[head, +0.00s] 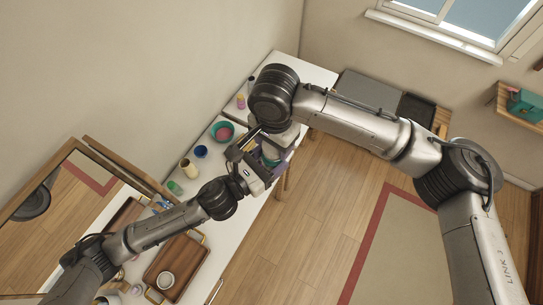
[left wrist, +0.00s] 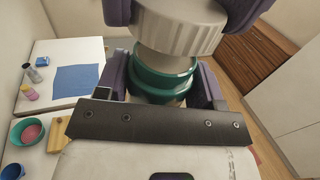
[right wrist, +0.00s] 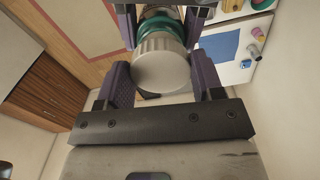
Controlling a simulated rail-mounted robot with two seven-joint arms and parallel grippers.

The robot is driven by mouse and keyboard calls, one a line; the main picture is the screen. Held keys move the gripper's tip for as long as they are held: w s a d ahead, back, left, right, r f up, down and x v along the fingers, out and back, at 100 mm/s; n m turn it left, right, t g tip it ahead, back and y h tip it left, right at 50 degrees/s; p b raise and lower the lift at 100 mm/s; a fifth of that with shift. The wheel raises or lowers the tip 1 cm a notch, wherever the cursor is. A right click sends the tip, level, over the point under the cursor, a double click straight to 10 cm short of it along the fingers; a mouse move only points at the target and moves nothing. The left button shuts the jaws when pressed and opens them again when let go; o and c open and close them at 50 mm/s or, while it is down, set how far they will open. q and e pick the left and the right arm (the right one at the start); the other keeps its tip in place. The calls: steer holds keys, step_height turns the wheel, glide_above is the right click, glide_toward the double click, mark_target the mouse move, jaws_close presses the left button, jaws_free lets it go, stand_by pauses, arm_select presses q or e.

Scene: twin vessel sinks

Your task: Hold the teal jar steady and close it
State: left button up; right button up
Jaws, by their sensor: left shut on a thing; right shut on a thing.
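The teal jar (left wrist: 150,80) has teal bands and stands between the purple fingers of my left gripper (left wrist: 164,88), which is shut on it. A pale ribbed lid (left wrist: 178,40) is at the jar's top in the left wrist view, with its round top facing the camera in the right wrist view (right wrist: 161,70). My right gripper (right wrist: 162,55) is shut on the lid from the opposite side. Whether the lid is fully seated on the jar cannot be told. In the head view the two grippers meet above the counter's edge and mostly hide the jar.
A teal bowl with pink contents (head: 223,131), a blue cup (head: 201,151), a beige cup (head: 187,169) and a pink bottle (head: 240,101) stand on the white counter. A blue cloth (left wrist: 80,80) lies there. A wooden tray (head: 165,257) is nearer. Open floor lies to the right.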

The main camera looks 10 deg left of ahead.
mark_target(273, 161)
steer(key=shift+s+r, duration=0.1)
steer(key=shift+s, duration=0.05)
stand_by(0.5)
steer(key=shift+f, duration=0.95)
steer(key=shift+f, duration=0.5)
arm_select(q)
jaws_close()
arm_select(e)
steer(key=o, duration=0.9)
